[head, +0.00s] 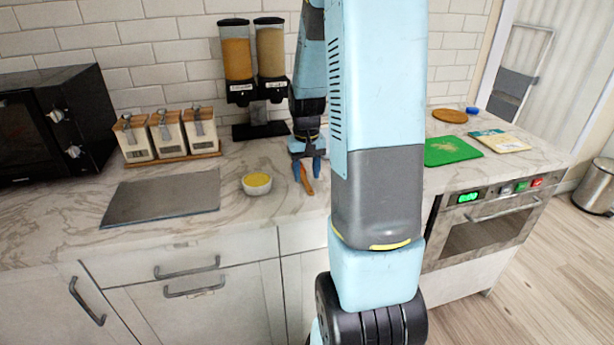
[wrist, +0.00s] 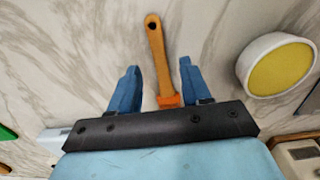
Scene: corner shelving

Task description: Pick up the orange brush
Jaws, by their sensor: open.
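The orange brush (wrist: 156,52) lies on the marble counter. In the wrist view its handle runs up between the two blue fingers, and its lower end is hidden behind the black gripper body. It also shows in the head view (head: 307,181) as a short orange strip below the fingers. My gripper (wrist: 157,74) is open, with one finger on each side of the handle and a visible gap to each. In the head view my gripper (head: 307,172) points down at the counter. I cannot tell its exact height above the brush.
A white bowl with yellow contents (head: 257,184) stands left of the brush. A grey board (head: 160,198), wooden-lidded canisters (head: 166,134) and cereal dispensers (head: 254,62) are further left and behind. A green cutting board (head: 451,151) lies to the right.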

